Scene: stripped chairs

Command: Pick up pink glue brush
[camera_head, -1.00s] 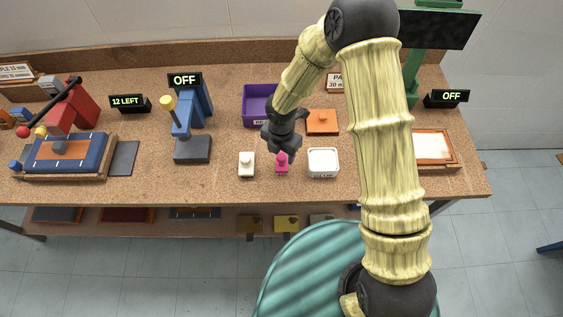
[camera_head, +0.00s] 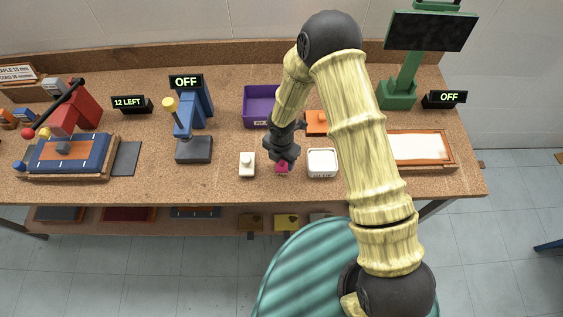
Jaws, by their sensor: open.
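The pink glue brush (camera_head: 282,168) stands on the cork-topped bench near its front edge. It is small, and its upper part is hidden by my gripper. My gripper (camera_head: 283,158) is open and points down right over the brush, at the level of its top. Whether the fingers are on both sides of the brush is too small to tell.
A white block with a knob (camera_head: 247,165) stands close on the left, and a white square tub (camera_head: 322,162) close on the right. A purple bin (camera_head: 257,107) and an orange block (camera_head: 316,122) lie behind. The bench's front edge (camera_head: 270,204) is near.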

